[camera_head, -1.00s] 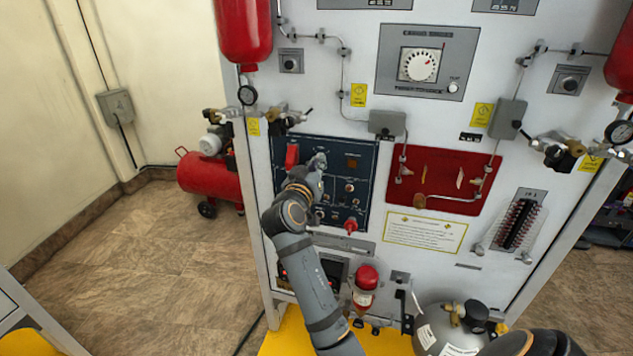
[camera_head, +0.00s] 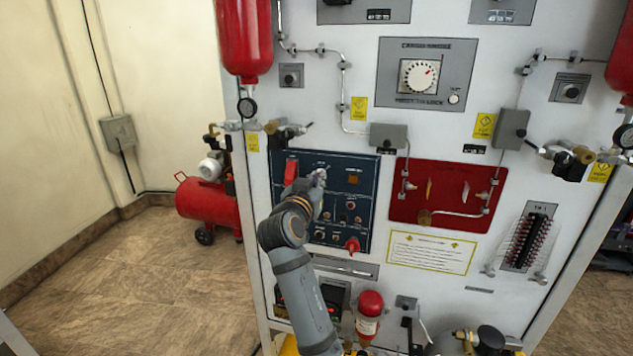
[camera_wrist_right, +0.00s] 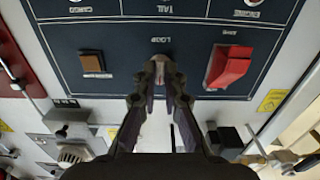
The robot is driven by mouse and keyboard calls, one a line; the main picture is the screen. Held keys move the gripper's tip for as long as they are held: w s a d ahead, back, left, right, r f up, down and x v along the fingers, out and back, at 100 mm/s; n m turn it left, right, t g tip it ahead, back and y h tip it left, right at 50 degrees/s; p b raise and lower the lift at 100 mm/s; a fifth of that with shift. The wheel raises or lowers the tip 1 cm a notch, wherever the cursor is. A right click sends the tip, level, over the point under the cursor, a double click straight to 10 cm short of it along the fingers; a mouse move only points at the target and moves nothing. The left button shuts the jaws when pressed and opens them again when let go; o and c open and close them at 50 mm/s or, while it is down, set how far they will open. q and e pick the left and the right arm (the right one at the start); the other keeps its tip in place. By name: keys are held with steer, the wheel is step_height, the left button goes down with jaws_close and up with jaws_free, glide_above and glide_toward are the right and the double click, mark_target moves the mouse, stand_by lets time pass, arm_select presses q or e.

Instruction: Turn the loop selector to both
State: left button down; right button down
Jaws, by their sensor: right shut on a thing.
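The loop selector (camera_wrist_right: 161,62) is a small grey knob under the upside-down "LOOP" label on a dark blue panel (camera_head: 352,165). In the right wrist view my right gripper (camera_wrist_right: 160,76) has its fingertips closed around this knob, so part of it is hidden. In the head view my right gripper (camera_head: 318,180) is at the upper middle of the blue panel and covers the selector. The knob's exact pointing and its position marks cannot be read. My left gripper does not show in either view.
A red guarded switch (camera_wrist_right: 230,67) and a brown square button (camera_wrist_right: 93,62) flank the selector. A red knob (camera_head: 352,245) sits low on the panel. A red panel with piping (camera_head: 445,190) is to the right. Open floor (camera_head: 120,270) lies at the left.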

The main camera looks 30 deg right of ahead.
steer(key=c, duration=1.4)
jaws_free()
steer(key=shift+f, duration=0.15)
steer(key=shift+c, duration=0.2)
step_height(320, 180, up, 10)
steer(key=shift+r, duration=0.1)
